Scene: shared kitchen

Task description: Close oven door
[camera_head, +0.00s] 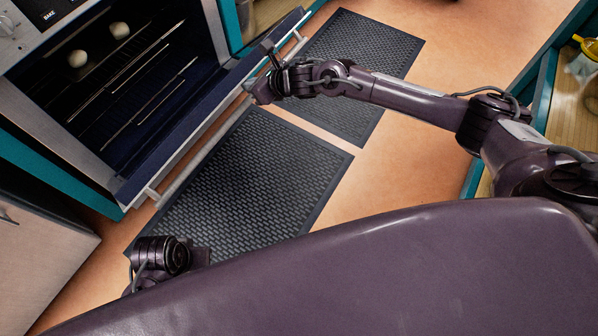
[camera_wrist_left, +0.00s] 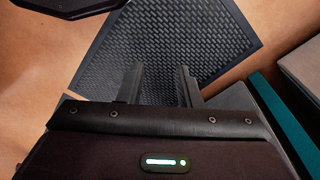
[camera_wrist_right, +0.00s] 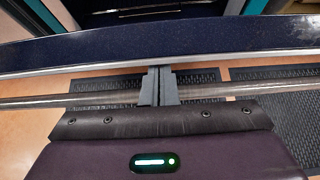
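The oven (camera_head: 150,70) stands at the upper left of the head view, with its racks showing. Its dark blue door (camera_head: 190,128) is open; the exact angle is hard to tell. The door's top edge also crosses the right wrist view (camera_wrist_right: 240,38). A metal handle bar (camera_head: 190,170) runs along the door's outer side and also shows in the right wrist view (camera_wrist_right: 40,102). My right gripper (camera_wrist_right: 158,85) is shut, its fingers together across the bar, hiding part of it; contact is unclear. My left gripper (camera_wrist_left: 160,80) is open and empty above the floor mat, away from the door.
Two dark floor mats (camera_head: 240,180) (camera_head: 362,60) lie before the oven. Teal cabinets (camera_head: 548,85) stand at the right. A grey appliance or cabinet front (camera_head: 40,250) is at the lower left. Open floor (camera_head: 480,40) lies between mats and right cabinets.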

